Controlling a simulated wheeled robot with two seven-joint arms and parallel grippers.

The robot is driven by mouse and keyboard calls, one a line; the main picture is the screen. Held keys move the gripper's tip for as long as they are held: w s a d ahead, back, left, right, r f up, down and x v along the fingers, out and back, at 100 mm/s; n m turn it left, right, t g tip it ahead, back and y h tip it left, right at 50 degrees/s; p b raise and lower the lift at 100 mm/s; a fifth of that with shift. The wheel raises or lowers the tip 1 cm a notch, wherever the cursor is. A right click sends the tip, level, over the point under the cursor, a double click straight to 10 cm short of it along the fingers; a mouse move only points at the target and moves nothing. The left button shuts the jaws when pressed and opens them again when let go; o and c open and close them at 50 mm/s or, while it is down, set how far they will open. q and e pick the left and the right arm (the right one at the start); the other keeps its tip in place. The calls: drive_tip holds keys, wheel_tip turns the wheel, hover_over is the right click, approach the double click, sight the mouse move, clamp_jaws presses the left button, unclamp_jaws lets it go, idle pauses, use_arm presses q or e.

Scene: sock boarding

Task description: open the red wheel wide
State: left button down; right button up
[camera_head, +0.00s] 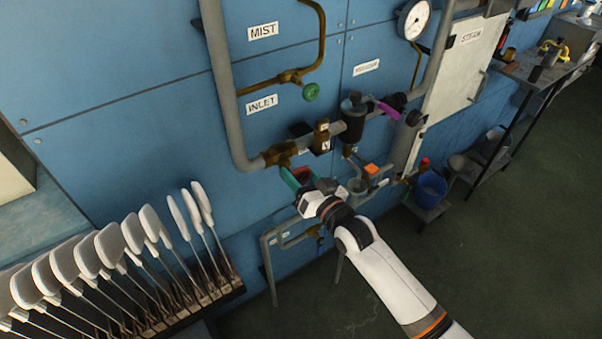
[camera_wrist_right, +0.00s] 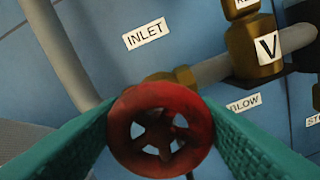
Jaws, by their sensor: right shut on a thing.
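The red wheel (camera_wrist_right: 160,96) is a round spoked handwheel on the pipe below the INLET label (camera_wrist_right: 146,33), facing the right wrist camera. In the head view a bit of the red wheel (camera_head: 303,174) shows beside the brass valve body (camera_head: 279,154), mostly hidden by my gripper. My right gripper (camera_head: 297,178) has green textured fingers. In the right wrist view its fingers (camera_wrist_right: 160,130) press on the left and right sides of the wheel's rim, shut on it. My left gripper is not in view.
A grey pipe (camera_head: 226,100) runs down the blue wall to the valve. A brass fitting marked V (camera_head: 321,137) and a black cylinder (camera_head: 353,117) stand right of it. A rack of white sock boards (camera_head: 110,245) is at lower left.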

drive_tip(key=n, duration=0.5)
drive_tip(key=shift+s+a+f+n+p, duration=0.1)
drive_tip(key=shift+n+p, duration=0.2)
drive_tip(key=shift+p, duration=0.05)
drive_tip(key=n, duration=0.4)
drive_tip(key=shift+n, duration=0.3)
drive_tip(key=n, duration=0.5)
drive_tip(key=shift+s+a+f, duration=0.1)
drive_tip(key=shift+f, duration=0.05)
drive_tip(key=n, duration=0.4)
drive_tip(key=shift+n, duration=0.5)
drive_tip(key=o, duration=1)
drive_tip(key=shift+s, duration=0.1)
